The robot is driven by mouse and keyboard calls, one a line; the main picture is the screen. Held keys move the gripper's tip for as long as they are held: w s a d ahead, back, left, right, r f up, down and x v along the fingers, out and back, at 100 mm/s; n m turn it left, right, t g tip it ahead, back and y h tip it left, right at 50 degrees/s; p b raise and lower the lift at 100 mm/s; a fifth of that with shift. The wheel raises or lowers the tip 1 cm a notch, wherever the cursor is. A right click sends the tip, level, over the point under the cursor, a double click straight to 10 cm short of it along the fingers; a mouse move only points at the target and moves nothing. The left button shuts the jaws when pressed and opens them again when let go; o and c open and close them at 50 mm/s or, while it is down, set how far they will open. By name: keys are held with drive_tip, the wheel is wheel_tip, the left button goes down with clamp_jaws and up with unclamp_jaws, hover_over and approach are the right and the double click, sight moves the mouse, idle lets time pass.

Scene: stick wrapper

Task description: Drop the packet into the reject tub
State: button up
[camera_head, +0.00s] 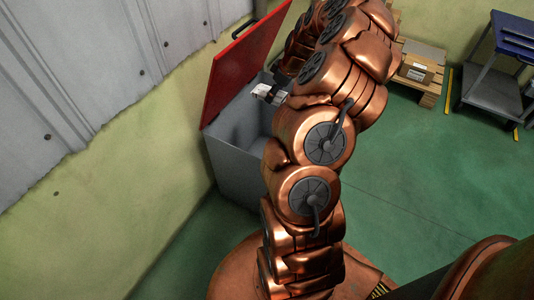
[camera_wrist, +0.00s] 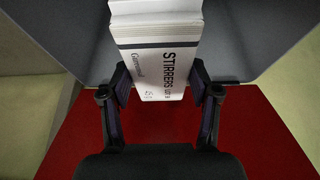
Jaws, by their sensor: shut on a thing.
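The packet (camera_wrist: 155,55) is a white carton printed "STIRRERS" in the wrist view. My gripper (camera_wrist: 160,88) is shut on it, with one finger on each side. In the head view the packet (camera_head: 261,90) shows small and white at the end of my arm, above the tub's opening. The reject tub (camera_head: 228,158) is a grey bin with its red lid (camera_head: 243,62) raised open. My arm hides the tub's right side. In the wrist view the grey tub (camera_wrist: 235,40) lies beyond the packet and the red lid (camera_wrist: 65,130) fills the lower part.
A pale wall (camera_head: 110,190) with grey panels runs along the left, close to the tub. A pallet with a cardboard box (camera_head: 418,68) stands at the back right. A blue-topped trolley (camera_head: 495,90) is at the far right. Green floor (camera_head: 430,180) is clear between.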

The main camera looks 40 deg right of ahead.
drive_tip(key=shift+s+d+f+b, duration=0.1)
drive_tip(key=shift+f+b, duration=0.15)
drive_tip(key=shift+f, duration=1.1)
drive_tip(key=shift+s+f+b, duration=0.1)
drive_tip(key=shift+f+b, duration=0.1)
drive_tip(key=shift+f, duration=1.1)
drive_tip(key=o, duration=1.2)
drive_tip(key=shift+r, duration=0.1)
drive_tip(key=v, duration=1.1)
drive_tip(key=shift+r, duration=0.35)
drive_tip(key=shift+s+r, duration=0.1)
